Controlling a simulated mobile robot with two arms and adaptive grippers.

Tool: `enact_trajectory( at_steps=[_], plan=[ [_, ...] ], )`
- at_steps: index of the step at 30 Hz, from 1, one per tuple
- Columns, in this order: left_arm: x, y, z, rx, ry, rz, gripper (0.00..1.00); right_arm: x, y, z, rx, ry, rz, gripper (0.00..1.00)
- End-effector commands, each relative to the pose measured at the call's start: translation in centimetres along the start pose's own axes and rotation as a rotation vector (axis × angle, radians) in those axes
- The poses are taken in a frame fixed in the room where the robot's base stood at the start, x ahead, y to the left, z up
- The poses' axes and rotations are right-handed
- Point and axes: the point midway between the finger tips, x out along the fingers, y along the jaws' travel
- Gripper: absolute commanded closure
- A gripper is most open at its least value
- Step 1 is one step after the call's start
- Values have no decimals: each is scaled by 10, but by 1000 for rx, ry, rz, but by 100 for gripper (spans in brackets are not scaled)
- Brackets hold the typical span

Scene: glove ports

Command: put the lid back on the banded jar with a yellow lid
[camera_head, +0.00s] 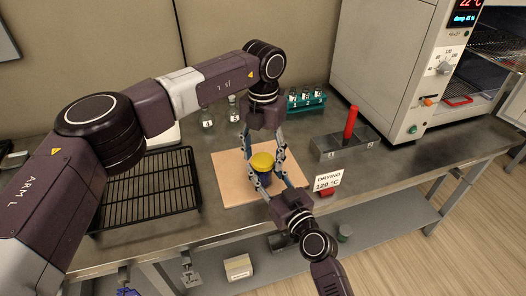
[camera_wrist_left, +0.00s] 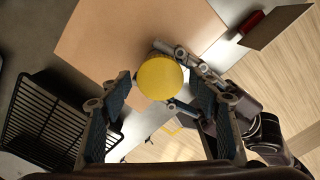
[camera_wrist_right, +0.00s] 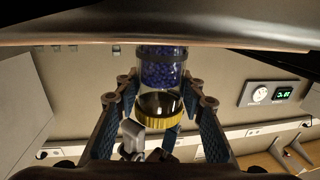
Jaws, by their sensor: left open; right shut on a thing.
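The banded jar (camera_head: 265,178) stands over the tan mat, with blue contents. The right wrist view shows it inverted, with blue beads (camera_wrist_right: 162,72) and a dark band. Its yellow lid (camera_head: 262,161) sits at the mouth; I cannot tell whether it is fastened. The lid also shows round and face-on in the left wrist view (camera_wrist_left: 160,78). My right gripper (camera_head: 270,176) is shut on the jar from the front. My left gripper (camera_head: 264,150) reaches down from above, open, with its fingers on either side of the lid; contact is unclear.
A tan mat (camera_head: 228,185) lies under the jar. A black wire rack (camera_head: 150,190) is at left. A teal vial rack (camera_head: 303,103), a metal block (camera_head: 335,147) with a red rod (camera_head: 350,122), and a drying sign (camera_head: 327,180) stand to the right. An oven (camera_head: 395,60) is behind.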

Motion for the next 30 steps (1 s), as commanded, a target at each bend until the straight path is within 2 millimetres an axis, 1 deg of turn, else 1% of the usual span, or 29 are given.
enact_trajectory(
  at_steps=[3, 15, 17, 20, 28, 30],
  plan=[
    [0, 0, 0, 0, 0, 0, 43, 0, 0, 0, 0, 0, 0, 100],
    [0, 0, 0, 0, 0, 0, 87, 0, 0, 0, 0, 0, 0, 100],
    [0, 0, 0, 4, 0, 0, 87, 0, 0, 0, 0, 0, 0, 100],
    [0, 0, 0, 61, 0, 0, 87, 0, 0, 0, 0, 0, 0, 100],
    [0, 1, 0, 437, 0, 1, 87, 0, 0, 0, 0, 0, 0, 100],
    [0, 1, 0, 424, 0, 1, 87, 0, 0, 0, 0, 0, 0, 100]
  ],
)
